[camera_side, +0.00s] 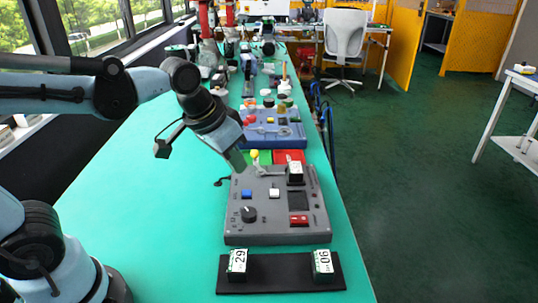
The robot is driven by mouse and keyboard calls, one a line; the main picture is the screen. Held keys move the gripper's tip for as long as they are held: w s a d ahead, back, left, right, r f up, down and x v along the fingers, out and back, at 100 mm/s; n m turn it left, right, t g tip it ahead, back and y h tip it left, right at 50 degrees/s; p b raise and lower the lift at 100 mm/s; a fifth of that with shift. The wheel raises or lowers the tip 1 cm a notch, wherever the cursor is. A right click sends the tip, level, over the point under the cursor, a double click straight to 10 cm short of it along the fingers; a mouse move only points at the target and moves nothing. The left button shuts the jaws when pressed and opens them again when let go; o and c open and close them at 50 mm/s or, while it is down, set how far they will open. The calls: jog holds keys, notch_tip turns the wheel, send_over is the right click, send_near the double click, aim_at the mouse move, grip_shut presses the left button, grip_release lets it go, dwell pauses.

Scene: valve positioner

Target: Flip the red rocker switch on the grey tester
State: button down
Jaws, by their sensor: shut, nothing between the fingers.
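The grey tester (272,236) lies on the green table. Its red rocker switch (299,220) is at the panel's front right; which way it is tipped is too small to tell. A dark knob (248,214), a blue button (247,194) and a white button (274,193) are on the same panel. My gripper (239,163) is shut and empty, pointing down at the tester's back left corner, up and left of the red switch and apart from it. Whether its tips touch the tester cannot be told.
A black-and-white block (295,173) and a light grey lever-like part (265,170) are at the tester's back. A black tray (280,275) with numbered blocks (237,262) (323,262) lies in front. A blue panel (270,130) stands behind. The table's left side is clear.

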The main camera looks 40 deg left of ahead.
jog(key=s+a+f+n+t, duration=0.1)
jog(key=s+a+f+t, duration=0.1)
jog(key=s+a, duration=0.1)
jog(key=shift+s+a+y, duration=0.3)
jog(key=shift+s+a, duration=0.05)
jog(key=shift+s, duration=0.35)
notch_tip(320, 180, up, 5)
jog(key=m+g, duration=0.7)
jog(key=m, duration=0.2)
send_over(294, 218)
jog(key=shift+r, duration=0.1)
notch_tip(294, 218, down, 14)
